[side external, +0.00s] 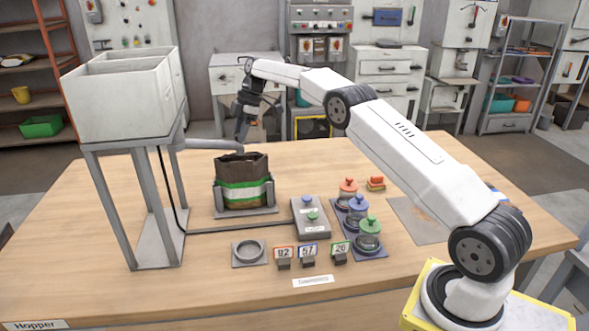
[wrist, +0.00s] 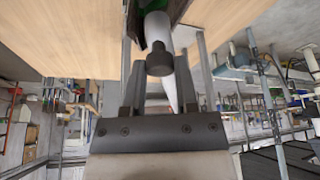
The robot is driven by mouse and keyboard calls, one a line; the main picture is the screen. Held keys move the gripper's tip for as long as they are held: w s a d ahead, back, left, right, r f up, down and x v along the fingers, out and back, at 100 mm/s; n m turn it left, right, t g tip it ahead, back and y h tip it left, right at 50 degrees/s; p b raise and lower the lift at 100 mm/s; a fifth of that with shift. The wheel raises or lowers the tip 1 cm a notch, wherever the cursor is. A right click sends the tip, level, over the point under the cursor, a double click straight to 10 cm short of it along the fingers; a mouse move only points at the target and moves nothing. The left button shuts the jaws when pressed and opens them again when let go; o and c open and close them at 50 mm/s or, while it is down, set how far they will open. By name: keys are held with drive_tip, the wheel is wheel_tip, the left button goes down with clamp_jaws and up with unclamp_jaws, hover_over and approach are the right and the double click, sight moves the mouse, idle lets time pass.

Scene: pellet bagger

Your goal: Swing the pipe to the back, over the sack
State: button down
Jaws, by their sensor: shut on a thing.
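The grey pipe (side external: 212,144) runs to the right from the hopper stand, and its outer end is above the sack (side external: 243,190). The sack is dark brown with green and white bands. It stands upright and open-topped in a grey holder (side external: 262,211). My gripper (side external: 241,137) is at the pipe's outer end, pointing down and shut on it. In the wrist view the pale pipe (wrist: 158,30) and a dark round end piece (wrist: 160,60) lie between my fingers (wrist: 160,85). The exact contact is hard to see. Part of the sack shows at the top.
A white hopper (side external: 118,100) stands on a grey frame at the left. A grey button box (side external: 310,220), lidded jars (side external: 357,208), a ring plate (side external: 249,252) and number tags (side external: 307,250) are on the wooden table (side external: 180,290). The table behind the sack looks clear.

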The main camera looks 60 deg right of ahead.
drive_tip(key=shift+w, duration=0.15)
drive_tip(key=shift+c, duration=1.9)
unclamp_jaws()
drive_tip(key=shift+r, duration=1.4)
drive_tip(key=shift+s+r, duration=0.2)
drive_tip(key=shift+r, duration=0.25)
drive_tip(key=s+a+r, duration=0.2)
drive_tip(key=s+r, duration=0.7)
drive_tip(key=s, duration=0.4)
drive_tip(key=shift+s+a, duration=0.15)
drive_tip(key=shift+a, duration=0.2)
drive_tip(key=shift+r, duration=0.1)
